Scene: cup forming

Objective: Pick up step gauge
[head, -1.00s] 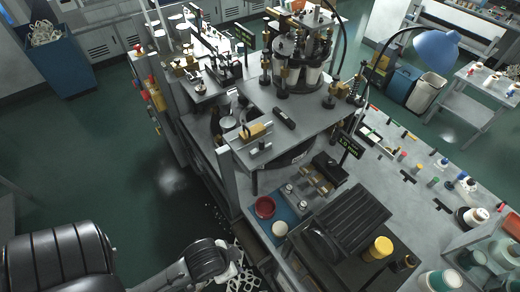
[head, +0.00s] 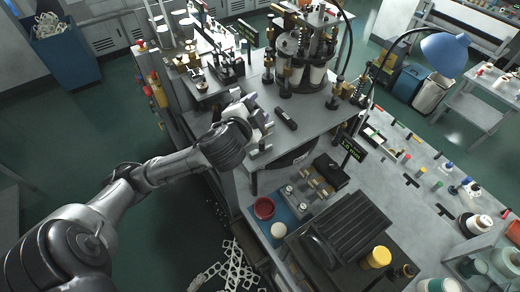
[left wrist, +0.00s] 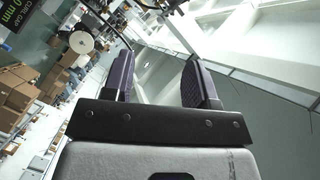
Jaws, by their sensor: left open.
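My left gripper (head: 262,122) is over the front left part of the grey machine table in the head view. In the left wrist view its two dark-padded fingers (left wrist: 157,80) stand wide apart with nothing between them. I cannot tell for sure which item is the step gauge. A small dark bar (head: 286,118) lies on the table just right of the gripper, apart from it. The gripper and forearm hide the spot where a gold-coloured block and small pale parts lay. My right gripper is not in view.
A turret with white cups (head: 297,75) stands behind the gripper. The table's left edge passes under my arm.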

